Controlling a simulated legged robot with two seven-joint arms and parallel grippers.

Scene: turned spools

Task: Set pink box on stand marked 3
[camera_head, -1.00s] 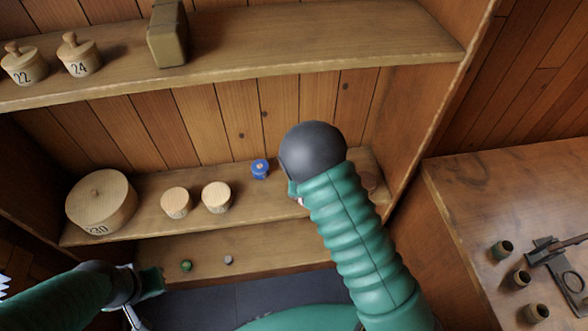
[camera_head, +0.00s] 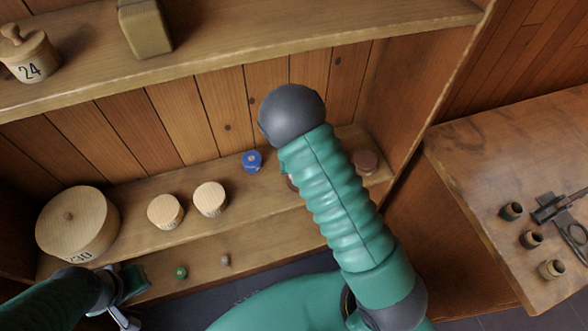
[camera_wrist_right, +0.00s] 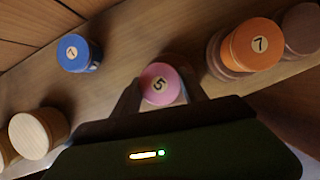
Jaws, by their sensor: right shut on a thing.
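In the right wrist view, the pink box (camera_wrist_right: 158,84) is a small round box with a 5 on its lid. My right gripper (camera_wrist_right: 161,92) is shut on it, a finger on each side. In the head view, my right arm hides this gripper and the pink box. A brown round piece (camera_wrist_right: 176,62) shows just behind the pink box; I cannot tell whether they touch. No stand with a readable 3 is in view. My left gripper (camera_head: 130,298) is at the lower left of the head view, its jaw state unclear.
On the same shelf are a blue box (camera_head: 252,161), pale round boxes (camera_head: 209,199) and a brown disc (camera_head: 365,162). An orange box (camera_wrist_right: 254,45) sits on a brown round base close right of my right gripper. Small green (camera_head: 181,273) and grey pieces stand lower.

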